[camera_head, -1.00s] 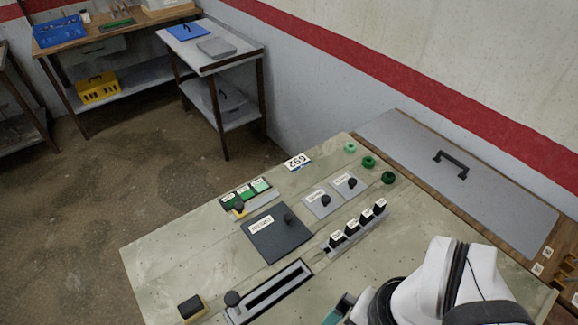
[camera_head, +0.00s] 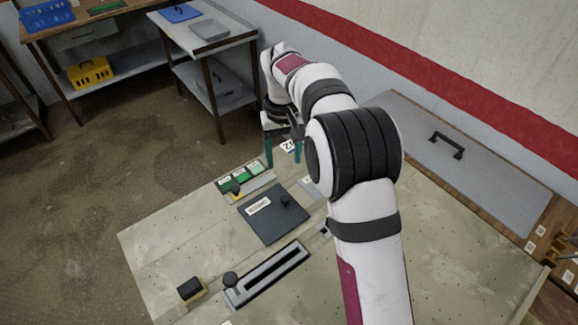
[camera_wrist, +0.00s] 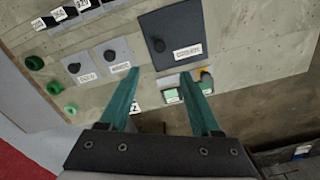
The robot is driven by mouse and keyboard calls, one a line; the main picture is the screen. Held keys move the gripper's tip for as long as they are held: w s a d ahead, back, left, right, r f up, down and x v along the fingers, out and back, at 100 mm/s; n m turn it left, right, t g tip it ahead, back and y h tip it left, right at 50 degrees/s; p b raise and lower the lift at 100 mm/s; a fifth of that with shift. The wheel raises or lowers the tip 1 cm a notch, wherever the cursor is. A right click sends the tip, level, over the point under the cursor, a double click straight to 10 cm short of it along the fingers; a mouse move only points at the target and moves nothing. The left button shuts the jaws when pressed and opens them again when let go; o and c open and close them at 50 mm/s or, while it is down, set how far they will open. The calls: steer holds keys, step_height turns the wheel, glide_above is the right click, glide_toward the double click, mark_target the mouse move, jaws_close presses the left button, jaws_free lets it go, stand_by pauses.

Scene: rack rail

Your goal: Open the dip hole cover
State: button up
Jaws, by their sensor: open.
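My gripper (camera_head: 283,160) hangs above the far edge of the pale bench panel, its teal fingers pointing down. In the wrist view the two fingers (camera_wrist: 162,78) are apart with nothing between them. Beyond the fingertips is a large dark square plate (camera_wrist: 205,28) with a black knob and a white label; this plate (camera_head: 266,224) also shows in the head view. Two small grey plates (camera_wrist: 82,68) (camera_wrist: 113,50) with knobs and labels lie beside it, and my arm mostly hides them in the head view. I cannot read which plate is the dip hole cover.
Green rings (camera_wrist: 53,88) and a row of black labelled switches (camera_wrist: 62,14) show in the wrist view. A grey lid (camera_head: 480,165) with a handle is at right.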

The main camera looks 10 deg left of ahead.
mark_target(285, 198)
step_height(285, 198, down, 15)
steer(key=shift+r, duration=0.1)
jaws_close()
stand_by(0.4)
stand_by(1.0)
